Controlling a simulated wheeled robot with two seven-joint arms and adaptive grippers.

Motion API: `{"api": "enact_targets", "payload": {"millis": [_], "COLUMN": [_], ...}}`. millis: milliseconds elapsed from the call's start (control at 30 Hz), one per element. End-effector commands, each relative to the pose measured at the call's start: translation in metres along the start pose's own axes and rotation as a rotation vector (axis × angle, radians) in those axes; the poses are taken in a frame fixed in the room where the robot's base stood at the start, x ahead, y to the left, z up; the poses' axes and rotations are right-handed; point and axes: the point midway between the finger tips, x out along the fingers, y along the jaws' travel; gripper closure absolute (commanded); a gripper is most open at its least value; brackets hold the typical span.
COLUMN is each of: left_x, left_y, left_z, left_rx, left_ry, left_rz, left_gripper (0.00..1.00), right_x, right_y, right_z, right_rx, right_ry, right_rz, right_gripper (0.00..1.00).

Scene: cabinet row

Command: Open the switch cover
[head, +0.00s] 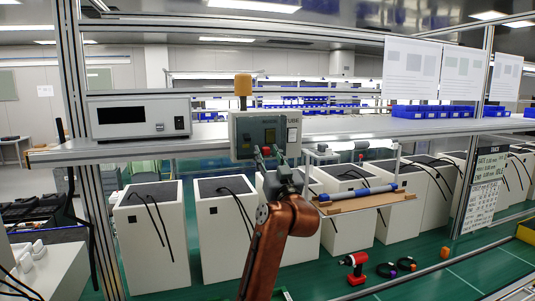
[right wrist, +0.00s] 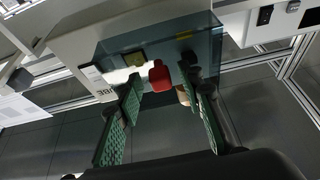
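The switch box (head: 235,130) is a pale grey unit mounted at the shelf's front edge, with a yellow-orange cylinder on top. Its bluish see-through cover (right wrist: 205,50) lies over the front in the right wrist view, with a red button (right wrist: 159,76) and a yellow one seen through or beside it. My right gripper (head: 268,154) is in front of the box's lower part. In the right wrist view its two green-padded fingers (right wrist: 164,88) are apart, one either side of the red button. Whether they touch the cover cannot be told. My left gripper is not in view.
A white instrument (head: 140,117) with a dark display stands left on the shelf (head: 340,130). A wooden board (head: 365,201) with a blue tool sticks out to the right, below the shelf. White cabinets (head: 150,240) line the space beneath. A red tool (head: 355,268) lies on the green floor.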

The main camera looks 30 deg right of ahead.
Motion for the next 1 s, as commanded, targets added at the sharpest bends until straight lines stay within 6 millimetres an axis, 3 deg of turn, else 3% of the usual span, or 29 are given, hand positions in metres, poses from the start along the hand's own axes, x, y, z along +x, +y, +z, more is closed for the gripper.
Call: {"api": "enact_targets", "payload": {"millis": [100,600,1000], "left_x": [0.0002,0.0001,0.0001], "left_y": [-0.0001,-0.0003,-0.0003], "left_z": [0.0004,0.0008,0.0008], "left_rx": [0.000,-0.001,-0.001], "left_ry": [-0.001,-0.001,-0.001], "left_rz": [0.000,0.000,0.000], "left_gripper": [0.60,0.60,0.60], "right_x": [-0.0002,-0.0004,-0.0005], "right_y": [0.0001,0.0002,0.0004], "right_z": [0.0002,0.0001,0.0002], "right_rx": [0.000,-0.001,-0.001], "right_ry": [0.000,-0.001,-0.001], "right_rz": [0.000,0.000,0.001], "right_gripper": [0.65,1.00,1.00]}}
